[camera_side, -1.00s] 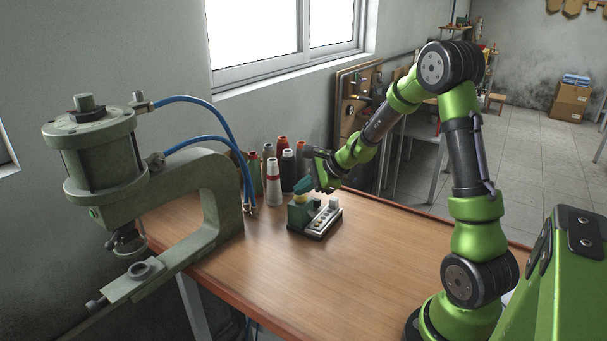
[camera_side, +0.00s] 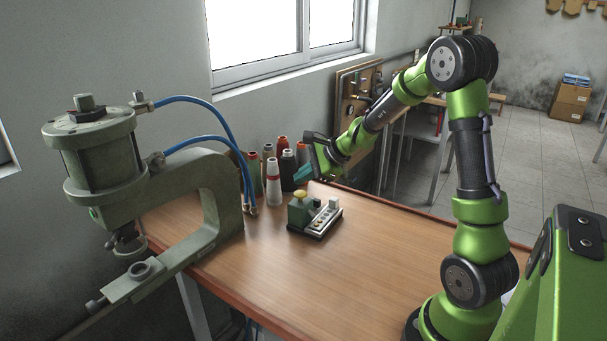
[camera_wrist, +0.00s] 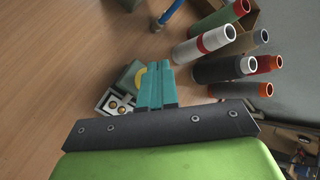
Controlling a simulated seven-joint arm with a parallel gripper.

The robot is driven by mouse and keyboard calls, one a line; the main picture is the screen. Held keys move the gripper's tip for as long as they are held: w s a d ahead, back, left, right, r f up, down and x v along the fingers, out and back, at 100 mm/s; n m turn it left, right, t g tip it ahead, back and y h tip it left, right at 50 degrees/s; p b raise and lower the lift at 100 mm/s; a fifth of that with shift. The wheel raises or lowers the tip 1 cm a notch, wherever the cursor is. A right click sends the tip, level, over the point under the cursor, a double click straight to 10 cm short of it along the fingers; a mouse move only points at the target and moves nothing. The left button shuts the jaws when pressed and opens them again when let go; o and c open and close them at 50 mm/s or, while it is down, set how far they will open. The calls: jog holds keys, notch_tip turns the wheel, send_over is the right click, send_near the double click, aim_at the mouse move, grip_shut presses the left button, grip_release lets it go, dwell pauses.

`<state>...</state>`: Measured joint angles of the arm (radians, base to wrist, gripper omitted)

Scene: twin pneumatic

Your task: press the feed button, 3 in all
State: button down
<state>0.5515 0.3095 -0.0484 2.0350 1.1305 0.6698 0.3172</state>
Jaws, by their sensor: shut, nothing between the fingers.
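The feed button is a yellow round cap (camera_side: 299,194) on a small green control box (camera_side: 300,213) on the wooden table. A panel with small round knobs (camera_side: 324,217) adjoins the box on its right. My gripper (camera_side: 299,176), with teal fingers, is shut and empty. It hangs above the yellow button, with a visible gap between them in the side view. In the wrist view the teal fingers (camera_wrist: 156,75) partly cover the yellow button (camera_wrist: 139,78) and the box (camera_wrist: 126,79).
Several thread spools (camera_side: 273,182) stand behind the box, close to my gripper. A large green pneumatic press (camera_side: 105,150) with blue hoses (camera_side: 205,102) stands at the left.

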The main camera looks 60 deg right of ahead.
aim_at(304, 193)
jog(key=shift+r, duration=2.05)
dwell(0.9)
notch_tip(304, 193, up, 4)
jog(key=shift+f, duration=0.1)
jog(key=shift+f, duration=0.1)
jog(key=shift+f, duration=4.3)
jog(key=shift+f, duration=0.1)
jog(key=shift+f, duration=0.35)
